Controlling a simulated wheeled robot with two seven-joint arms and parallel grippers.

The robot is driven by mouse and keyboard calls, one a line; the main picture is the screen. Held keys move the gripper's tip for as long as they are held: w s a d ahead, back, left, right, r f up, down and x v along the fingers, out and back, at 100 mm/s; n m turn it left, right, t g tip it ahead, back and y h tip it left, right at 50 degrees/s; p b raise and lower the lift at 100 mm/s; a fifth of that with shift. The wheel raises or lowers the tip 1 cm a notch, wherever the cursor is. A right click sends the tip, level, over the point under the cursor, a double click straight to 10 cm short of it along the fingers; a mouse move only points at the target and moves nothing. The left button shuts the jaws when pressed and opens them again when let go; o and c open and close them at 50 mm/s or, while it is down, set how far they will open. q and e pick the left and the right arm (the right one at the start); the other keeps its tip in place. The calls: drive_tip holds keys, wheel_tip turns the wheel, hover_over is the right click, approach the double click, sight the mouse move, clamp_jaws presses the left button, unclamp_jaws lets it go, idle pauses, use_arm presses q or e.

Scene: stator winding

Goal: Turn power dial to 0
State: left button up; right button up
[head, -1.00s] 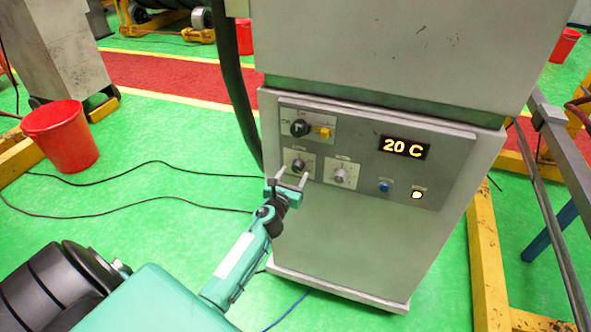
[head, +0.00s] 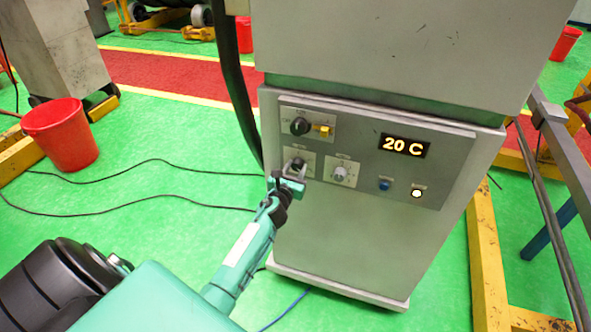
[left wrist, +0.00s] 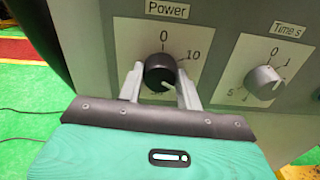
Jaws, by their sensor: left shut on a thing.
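The power dial (left wrist: 160,73) is a black knob on a white plate marked "Power", with 0 at the top and 10 to its upper right. Its white pointer line points to the lower right, away from the 0. My left gripper (left wrist: 160,82) is shut on the dial, one finger on each side. In the head view the dial (head: 297,163) is partly covered by my left gripper (head: 296,171). My right gripper is not in view.
The grey cabinet (head: 340,240) also bears a time dial (head: 340,174), an upper black switch (head: 299,126), a yellow switch (head: 322,130), a blue button (head: 384,184), a lit white button (head: 417,193) and a display (head: 404,146) reading "20 C".

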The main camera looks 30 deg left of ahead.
use_arm(q)
drive_tip(key=shift+n, duration=0.7)
drive_tip(key=n+b, duration=0.1)
drive_tip(key=n, duration=0.2)
drive_tip(key=shift+f, duration=0.1)
drive_tip(key=n+b, duration=0.1)
drive_tip(key=n, duration=0.3)
drive_tip(key=n+b, duration=0.1)
drive_tip(key=n, duration=0.2)
drive_tip(key=shift+n, duration=0.3)
drive_tip(key=n, duration=0.6)
drive_tip(key=shift+d+b, duration=0.1)
drive_tip(key=shift+b, duration=0.25)
drive_tip(key=n, duration=0.4)
drive_tip(key=shift+n, duration=0.9)
